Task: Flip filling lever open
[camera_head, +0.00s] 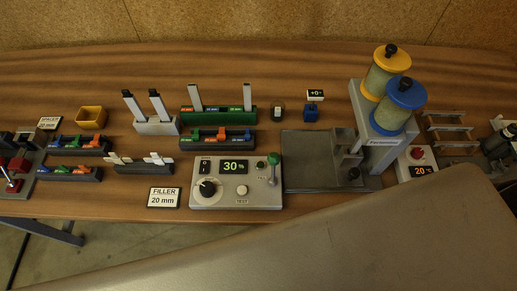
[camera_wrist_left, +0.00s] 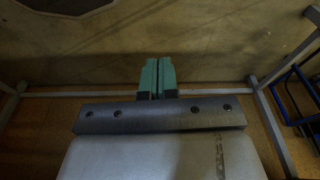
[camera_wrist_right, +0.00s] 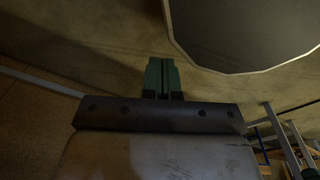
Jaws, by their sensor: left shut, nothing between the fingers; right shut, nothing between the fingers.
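A light grey control box (camera_head: 219,197) sits near the table's front edge in the head view. The lever stands roughly upright in the picture, knob towards the back. A FILLER 20 mm sign (camera_head: 163,198) lies left of the box. My left gripper (camera_wrist_left: 157,63) and right gripper (camera_wrist_right: 161,63) show only in their wrist views, both shut and empty, away from the box.
Right of the box are a grey plate (camera_head: 305,170) and a stand with yellow and blue-capped cylinders (camera_head: 402,98). Racks of coloured clips (camera_head: 216,139) stand behind it. The lower right of the head view is blocked.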

